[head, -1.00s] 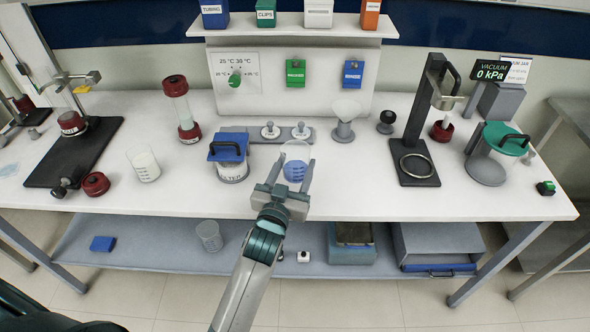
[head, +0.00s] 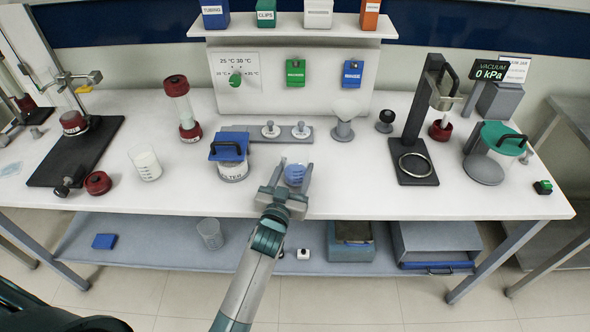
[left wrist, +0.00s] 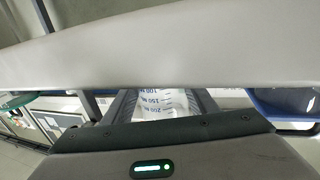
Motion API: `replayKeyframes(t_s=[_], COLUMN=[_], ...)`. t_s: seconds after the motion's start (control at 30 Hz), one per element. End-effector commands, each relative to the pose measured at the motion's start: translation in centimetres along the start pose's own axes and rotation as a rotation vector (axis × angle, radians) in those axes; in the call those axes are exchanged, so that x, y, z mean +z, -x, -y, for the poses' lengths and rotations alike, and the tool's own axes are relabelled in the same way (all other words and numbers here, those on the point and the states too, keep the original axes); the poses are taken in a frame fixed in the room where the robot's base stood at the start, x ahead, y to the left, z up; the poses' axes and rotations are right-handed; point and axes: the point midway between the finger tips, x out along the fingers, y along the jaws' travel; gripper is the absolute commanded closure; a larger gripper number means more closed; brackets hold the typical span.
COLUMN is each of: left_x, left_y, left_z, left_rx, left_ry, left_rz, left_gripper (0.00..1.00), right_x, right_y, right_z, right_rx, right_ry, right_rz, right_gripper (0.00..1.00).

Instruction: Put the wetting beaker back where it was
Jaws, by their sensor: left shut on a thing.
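My left gripper (head: 296,166) is shut on a clear beaker (head: 294,176) with blue markings, at the front edge of the white bench. In the left wrist view the beaker (left wrist: 162,103) sits between the fingers, with its printed volume scale showing. I cannot tell from the views whether its base touches the bench. A second beaker with white contents (head: 145,164) stands on the bench at the left. A third, clear beaker (head: 210,233) stands on the lower shelf. My right gripper is not in view.
A blue-lidded filter jar (head: 232,172) stands left of the gripper. The bench front between gripper and ring stand is clear.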

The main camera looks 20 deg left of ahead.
Motion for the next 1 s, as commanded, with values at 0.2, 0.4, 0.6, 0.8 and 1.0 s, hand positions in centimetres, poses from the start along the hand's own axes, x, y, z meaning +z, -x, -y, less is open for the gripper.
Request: replayKeyframes(t_s=[0.2, 0.4, 0.6, 0.8, 1.0], left_x=[0.74, 0.8, 1.01, 1.0, 0.63], left_y=[0.01, 0.01, 0.01, 0.01, 0.01], left_z=[-0.01, -0.01, -0.02, -0.02, -0.01], left_rx=[0.0, 0.001, 0.001, 0.001, 0.0], left_ry=[-0.001, 0.0, 0.0, 0.0, 0.0], left_rz=[-0.002, -0.002, -0.001, -0.001, -0.002], left_gripper=[0.74, 0.74, 0.29, 0.29, 0.29], right_x=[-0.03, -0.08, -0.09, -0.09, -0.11], right_y=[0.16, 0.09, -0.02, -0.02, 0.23], right_z=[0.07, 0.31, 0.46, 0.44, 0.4], right_rx=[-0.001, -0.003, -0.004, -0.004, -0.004], right_ry=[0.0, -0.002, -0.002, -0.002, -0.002], right_rz=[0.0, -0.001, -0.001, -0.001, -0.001], right_gripper=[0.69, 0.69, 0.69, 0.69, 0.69])
